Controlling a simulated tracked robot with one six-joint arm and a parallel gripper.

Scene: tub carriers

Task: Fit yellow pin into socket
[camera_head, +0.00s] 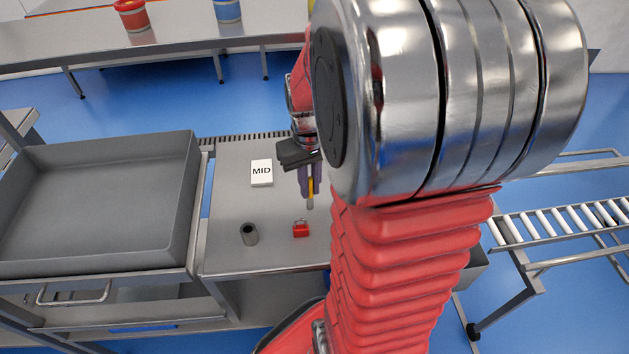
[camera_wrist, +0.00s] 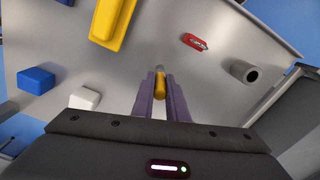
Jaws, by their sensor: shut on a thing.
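The yellow pin (camera_head: 310,186) hangs upright from my gripper (camera_head: 309,180), with a grey lower tip. In the wrist view the pin (camera_wrist: 160,88) is between the two purple fingers of my gripper (camera_wrist: 160,90), which are shut on it. A grey hollow cylinder (camera_head: 249,235), which looks like the socket, stands on the grey table with its dark opening showing. The socket (camera_wrist: 245,71) is right of the pin in the wrist view. The pin is apart from the socket, to its right and farther back in the head view. The pin's upper part is hidden between the fingers.
A red padlock-like piece (camera_head: 301,229) lies right of the socket. A large grey tub (camera_head: 100,200) is at left, a roller conveyor (camera_head: 560,222) at right. The wrist view shows yellow (camera_wrist: 112,24) and blue (camera_wrist: 36,80) blocks.

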